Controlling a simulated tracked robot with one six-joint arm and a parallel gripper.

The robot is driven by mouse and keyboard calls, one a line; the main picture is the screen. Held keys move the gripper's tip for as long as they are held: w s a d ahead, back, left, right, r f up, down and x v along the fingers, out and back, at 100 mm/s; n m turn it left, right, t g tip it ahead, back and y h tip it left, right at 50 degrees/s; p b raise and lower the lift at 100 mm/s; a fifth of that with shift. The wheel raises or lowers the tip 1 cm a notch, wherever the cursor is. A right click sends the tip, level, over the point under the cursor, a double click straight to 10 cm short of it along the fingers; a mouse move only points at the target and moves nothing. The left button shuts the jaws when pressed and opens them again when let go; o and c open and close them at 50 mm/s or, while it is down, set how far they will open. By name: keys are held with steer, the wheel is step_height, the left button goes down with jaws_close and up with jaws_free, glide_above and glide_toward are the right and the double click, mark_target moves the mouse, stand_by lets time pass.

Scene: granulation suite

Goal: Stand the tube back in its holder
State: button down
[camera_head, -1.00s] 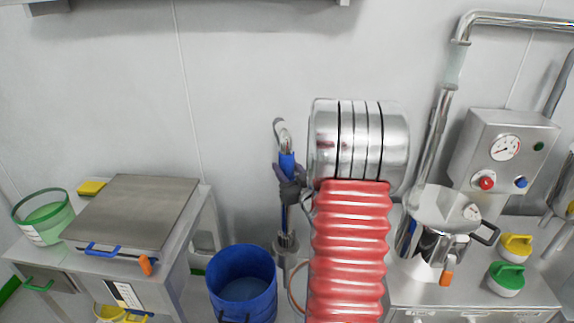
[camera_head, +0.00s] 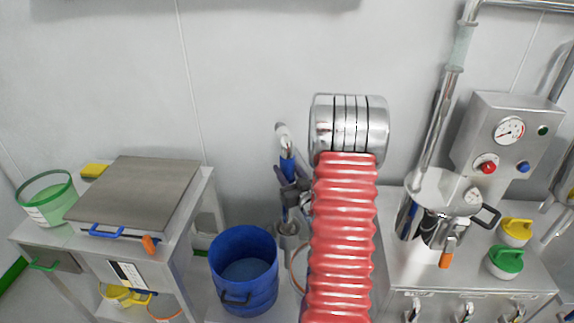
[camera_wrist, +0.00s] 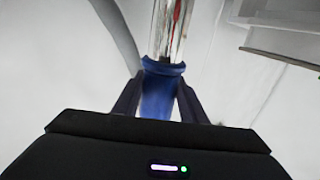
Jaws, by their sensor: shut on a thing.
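The tube (camera_head: 287,160) is a slim wand with a blue grip and a bent, shiny metal top. It stands roughly upright near the back wall. My gripper (camera_head: 293,190) is shut on its blue part. In the wrist view, the blue grip (camera_wrist: 158,95) sits between my dark fingers (camera_wrist: 158,105), with the clear, shiny tube section beyond it. The holder appears to be the grey metal cup (camera_head: 288,240) directly below my gripper. The tube's lower part runs down to the cup's mouth. I cannot tell whether its end is inside or in front.
A blue bucket (camera_head: 244,288) stands left of the cup. A bench with a steel lid (camera_head: 138,190) is further left. A steel machine bench (camera_head: 470,285) with a lidded vessel and gauges is at right. My red-sleeved arm covers the middle.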

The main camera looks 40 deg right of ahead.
steer(key=shift+s+d+f, duration=0.1)
steer(key=shift+d+f, duration=0.05)
steer(key=shift+f, duration=0.85)
steer(key=c, duration=1)
jaws_free()
steer(key=shift+f, duration=0.1)
steer(key=v, duration=1.3)
steer(key=shift+s, duration=0.35)
